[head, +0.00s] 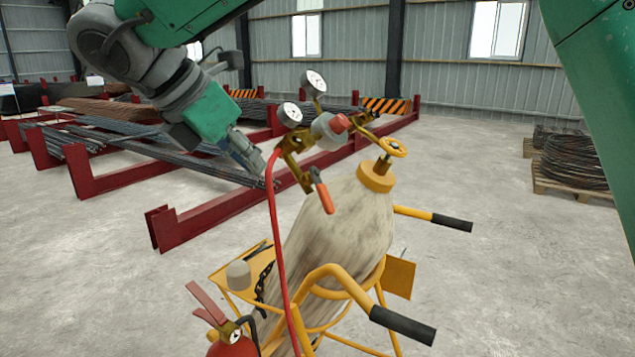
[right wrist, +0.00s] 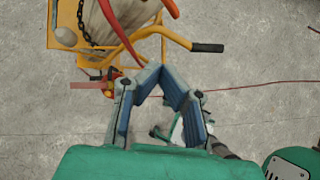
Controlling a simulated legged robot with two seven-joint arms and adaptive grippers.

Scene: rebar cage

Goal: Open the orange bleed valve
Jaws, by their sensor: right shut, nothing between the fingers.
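The orange valve lever (head: 324,196) hangs from the brass fitting below the gauges in the head view, tilted down to the right. The brass regulator (head: 296,150) sits at the cylinder's top with two white gauges (head: 290,114) and a red-tipped grey knob (head: 330,127).
The worn cylinder (head: 335,235) stands tilted in the picture in a yellow trolley (head: 345,280) with black-gripped handles. A yellow handwheel (head: 393,147) tops it. A red extinguisher (head: 233,346) is at lower left. Red racks (head: 200,215) hold rebar behind.

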